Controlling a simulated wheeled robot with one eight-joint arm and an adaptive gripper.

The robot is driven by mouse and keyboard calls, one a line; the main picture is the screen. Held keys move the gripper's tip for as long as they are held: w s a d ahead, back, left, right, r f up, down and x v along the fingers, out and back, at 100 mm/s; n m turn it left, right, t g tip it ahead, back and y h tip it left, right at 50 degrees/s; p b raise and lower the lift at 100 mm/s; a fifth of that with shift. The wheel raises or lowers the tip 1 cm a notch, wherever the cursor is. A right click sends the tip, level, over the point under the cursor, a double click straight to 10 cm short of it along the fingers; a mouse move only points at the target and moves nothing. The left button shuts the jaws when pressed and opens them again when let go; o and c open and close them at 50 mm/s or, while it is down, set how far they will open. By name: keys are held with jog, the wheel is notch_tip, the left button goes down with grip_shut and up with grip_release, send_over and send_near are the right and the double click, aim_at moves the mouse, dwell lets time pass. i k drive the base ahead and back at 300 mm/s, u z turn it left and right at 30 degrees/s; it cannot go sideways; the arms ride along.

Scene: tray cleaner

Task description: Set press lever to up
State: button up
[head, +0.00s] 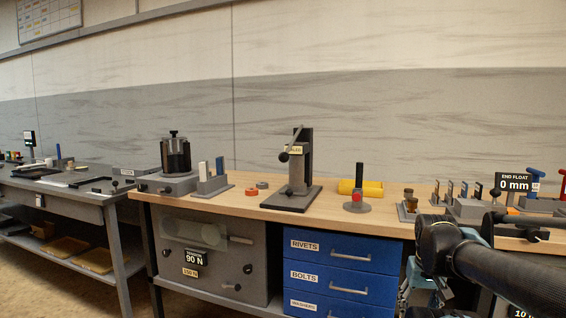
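A small bench press (306,165) with a dark column and flat base stands on the wooden bench, in the middle of the head view. Its lever (291,144) is a thin rod at the column's upper left. The rod slants down to the left and ends in a dark round knob (284,157). A pale label on the column is too small to read surely. My arm is at the lower right, well apart from the press. I cannot make out my gripper's fingers in this view.
Left of the press are orange and grey rings (262,185), a grey holder with upright blocks (212,180) and a dark cylinder device (175,160). Blue drawers (345,270) are below.

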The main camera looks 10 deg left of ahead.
aim_at(284, 157)
jog(key=z, duration=0.05)
jog(key=k, duration=0.1)
jog(key=u, duration=1.05)
